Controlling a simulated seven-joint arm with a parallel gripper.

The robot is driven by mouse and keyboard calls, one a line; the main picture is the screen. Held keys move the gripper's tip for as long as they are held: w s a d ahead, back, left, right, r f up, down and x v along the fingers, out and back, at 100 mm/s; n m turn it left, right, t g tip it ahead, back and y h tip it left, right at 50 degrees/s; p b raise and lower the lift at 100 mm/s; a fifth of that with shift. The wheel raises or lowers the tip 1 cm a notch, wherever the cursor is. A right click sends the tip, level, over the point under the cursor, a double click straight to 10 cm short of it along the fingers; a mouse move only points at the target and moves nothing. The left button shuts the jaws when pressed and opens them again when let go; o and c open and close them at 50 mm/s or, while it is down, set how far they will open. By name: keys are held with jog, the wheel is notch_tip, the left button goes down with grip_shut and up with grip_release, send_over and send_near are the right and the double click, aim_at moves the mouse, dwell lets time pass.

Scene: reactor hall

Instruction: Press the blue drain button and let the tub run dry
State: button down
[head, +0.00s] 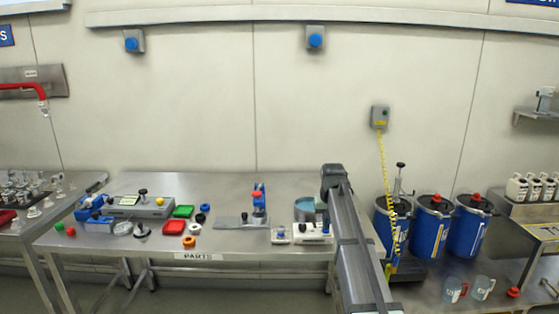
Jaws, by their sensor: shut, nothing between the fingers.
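Two blue round buttons are mounted on grey boxes high on the back wall: a left button (131,44) and a right button (316,41). I cannot tell from here which one is the drain button. A round tub (306,205) with blue-grey contents stands on the steel table, just left of my arm. My arm covers part of its right side, and I cannot judge its level. My arm reaches up from the bottom, right of centre, to a dark joint below both buttons. The fingers of my gripper do not show.
The steel table (225,187) holds several small parts, red and green trays and a blue-and-grey fixture (258,200). Several blue drums (429,232) stand at the right. A grey wall box (380,117) trails a yellow-black striped strap. The wall around the buttons is clear.

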jog(key=shift+f, duration=0.3)
jog(key=shift+r, duration=0.95)
jog(key=shift+r, duration=2.5)
